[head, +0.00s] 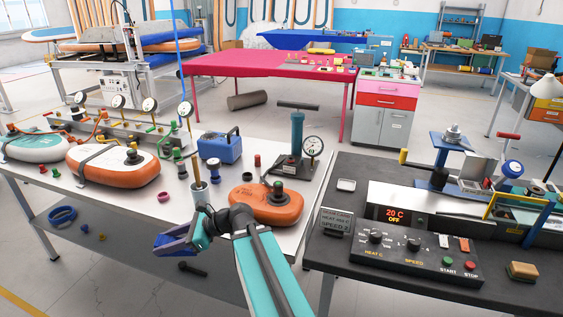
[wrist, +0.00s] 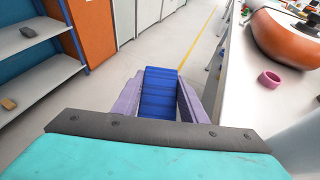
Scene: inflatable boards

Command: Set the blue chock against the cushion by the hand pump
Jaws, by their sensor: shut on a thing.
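My gripper (head: 174,241) is shut on the blue chock, its purple fingers on either side of it. In the wrist view the blue, ridged chock (wrist: 160,94) sits between the fingers (wrist: 160,100). My gripper hangs out past the white table's front edge, left of and nearer than the cushion. The orange cushion (head: 262,206) by the hand pump lies on the table, with a dark valve on top. The hand pump (head: 297,135) stands behind it, blue-bodied with a T handle. An orange cushion edge also shows at the wrist view's upper right (wrist: 280,38).
A dark control bench (head: 350,277) stands right.

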